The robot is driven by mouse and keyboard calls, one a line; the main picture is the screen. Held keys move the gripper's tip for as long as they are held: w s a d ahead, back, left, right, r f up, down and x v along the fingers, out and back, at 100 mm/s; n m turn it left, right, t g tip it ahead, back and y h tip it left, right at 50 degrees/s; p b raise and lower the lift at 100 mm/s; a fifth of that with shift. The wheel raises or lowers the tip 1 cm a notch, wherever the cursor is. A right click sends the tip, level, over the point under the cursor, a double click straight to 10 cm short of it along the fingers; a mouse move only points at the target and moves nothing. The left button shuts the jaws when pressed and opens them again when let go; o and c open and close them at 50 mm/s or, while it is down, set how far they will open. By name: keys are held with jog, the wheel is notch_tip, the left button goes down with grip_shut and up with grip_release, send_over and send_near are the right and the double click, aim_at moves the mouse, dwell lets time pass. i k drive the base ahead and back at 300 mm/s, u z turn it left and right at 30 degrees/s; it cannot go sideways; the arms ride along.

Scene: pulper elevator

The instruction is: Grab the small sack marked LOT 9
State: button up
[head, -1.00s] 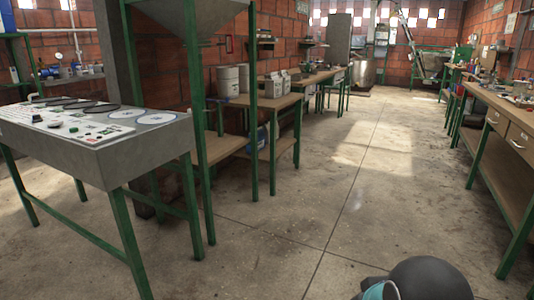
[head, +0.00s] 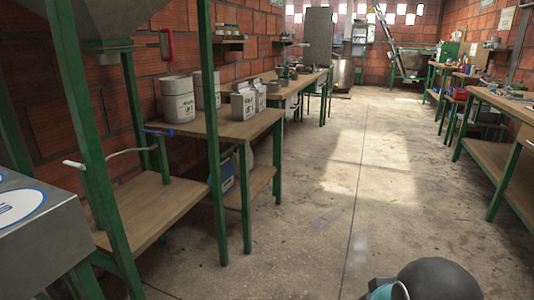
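Two small whitish sacks stand upright side by side on a wooden table (head: 233,129) with green legs, left of the middle. The nearer sack (head: 243,103) has dark green print on its front. The farther sack (head: 259,93) is partly hidden behind it. The print is too small to read, so I cannot tell which one is marked LOT 9. My gripper is out of view; only a dark rounded part of my arm shows at the bottom right, well apart from the table.
White canisters (head: 177,100) stand left of the sacks. A hopper frame (head: 85,150) with green posts and a low wooden shelf (head: 150,208) stands in front on the left. A grey sink-like counter (head: 40,240) is nearest left. The concrete floor (head: 310,220) ahead is clear; benches (head: 490,165) line the right.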

aim_at(243, 101)
jog(key=z, duration=0.05)
jog(key=i, duration=2)
jog(key=u, duration=0.05)
